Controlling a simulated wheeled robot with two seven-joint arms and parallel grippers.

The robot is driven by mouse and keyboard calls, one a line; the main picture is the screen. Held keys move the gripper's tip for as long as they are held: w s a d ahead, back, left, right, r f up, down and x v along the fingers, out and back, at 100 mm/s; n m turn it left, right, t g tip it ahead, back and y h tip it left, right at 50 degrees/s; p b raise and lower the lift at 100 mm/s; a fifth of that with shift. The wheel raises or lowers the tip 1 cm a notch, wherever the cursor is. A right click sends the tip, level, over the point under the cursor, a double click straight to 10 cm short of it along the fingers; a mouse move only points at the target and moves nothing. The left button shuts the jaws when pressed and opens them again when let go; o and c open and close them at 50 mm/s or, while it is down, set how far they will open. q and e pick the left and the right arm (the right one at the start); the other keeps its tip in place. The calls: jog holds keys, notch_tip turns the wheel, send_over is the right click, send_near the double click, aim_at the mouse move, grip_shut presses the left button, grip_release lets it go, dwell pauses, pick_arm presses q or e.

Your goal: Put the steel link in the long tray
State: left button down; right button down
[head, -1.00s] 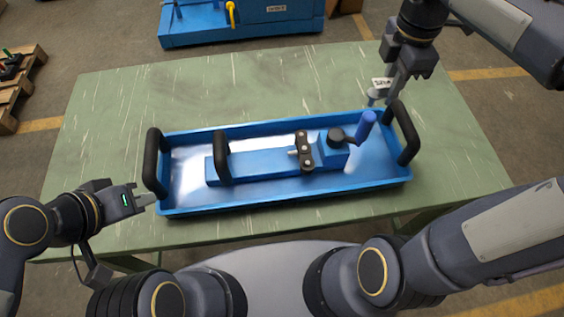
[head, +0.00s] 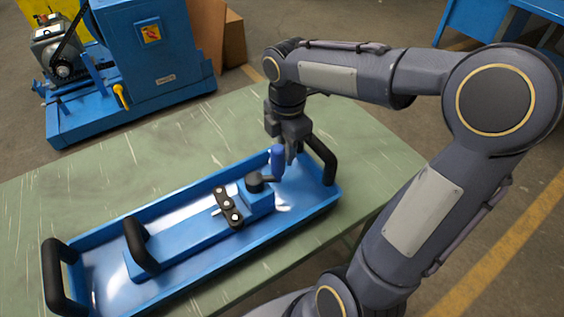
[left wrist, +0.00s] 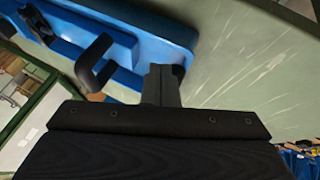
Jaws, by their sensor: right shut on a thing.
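The long tray (head: 98,290) is blue, with black handles at its ends, and lies on the green table. My right gripper (head: 291,153) points down over the tray's right end, just behind an upright blue crank handle (head: 277,158). It is shut on a small grey piece, seemingly the steel link, which is mostly hidden by the fingers and the crank handle. I cannot tell whether the piece touches the tray. My left gripper (left wrist: 162,84) shows in the left wrist view with its fingers together, beside the tray's end and a black handle. It is outside the head view.
A blue fixture (head: 190,238) runs along inside the tray, carrying a dark chain piece (head: 228,206), a black knob (head: 254,182) and a black grip (head: 140,245). Table (head: 110,190) behind the tray is clear. A blue machine (head: 160,65) stands beyond the table.

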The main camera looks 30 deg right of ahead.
jog(key=shift+f+b, duration=0.3)
jog(key=shift+f, duration=1.85)
jog(key=shift+f, duration=0.2)
jog(key=c, duration=1.3)
grip_release()
jog(key=shift+c, duration=0.2)
jog(key=shift+r, duration=0.65)
notch_tip(320, 180, up, 11)
jog(key=shift+r+p, duration=0.1)
jog(key=shift+p, duration=0.95)
